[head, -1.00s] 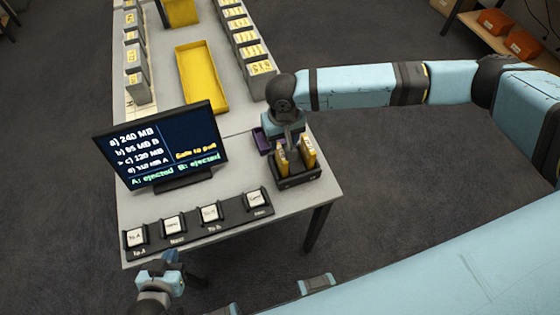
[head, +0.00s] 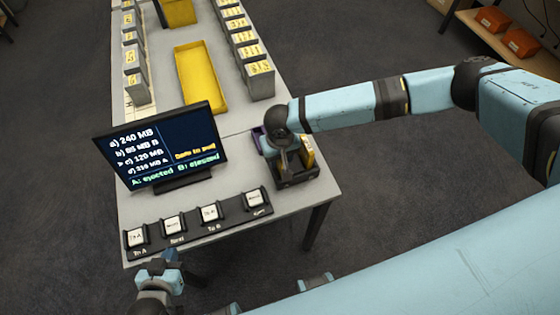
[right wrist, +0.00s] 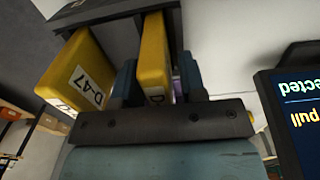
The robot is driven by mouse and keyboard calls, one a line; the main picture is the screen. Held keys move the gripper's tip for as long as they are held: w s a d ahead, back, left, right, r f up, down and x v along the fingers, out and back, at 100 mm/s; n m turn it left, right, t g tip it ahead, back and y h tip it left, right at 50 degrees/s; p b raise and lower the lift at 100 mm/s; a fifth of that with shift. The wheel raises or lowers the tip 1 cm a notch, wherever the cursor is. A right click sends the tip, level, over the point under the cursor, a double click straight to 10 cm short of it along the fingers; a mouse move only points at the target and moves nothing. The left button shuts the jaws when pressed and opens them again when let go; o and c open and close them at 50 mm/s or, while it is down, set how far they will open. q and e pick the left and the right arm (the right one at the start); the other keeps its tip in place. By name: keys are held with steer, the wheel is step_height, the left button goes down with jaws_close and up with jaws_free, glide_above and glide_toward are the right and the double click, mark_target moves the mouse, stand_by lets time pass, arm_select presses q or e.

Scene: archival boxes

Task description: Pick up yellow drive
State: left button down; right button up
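Two yellow drives stand upright in a dark dock (head: 298,180) at the table's near right corner. In the right wrist view, the left drive (right wrist: 80,75) is labelled D-47. The other drive (right wrist: 154,55) stands between the fingers of my right gripper (right wrist: 158,85). A small gap shows beside one finger, so the gripper looks open around it. In the head view, my right gripper (head: 285,158) hides that drive, and the D-47 drive (head: 308,152) shows beside it. My left gripper (head: 162,272) is at the table's near left edge, with its fingers unclear.
A monitor (head: 165,148) left of the dock reads "A: ejected B: ejected". A row of buttons (head: 190,220) runs along the front edge. A yellow tray (head: 202,80) and grey boxes (head: 258,80) stand farther back.

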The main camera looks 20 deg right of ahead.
jaws_close()
steer(key=shift+r, duration=0.15)
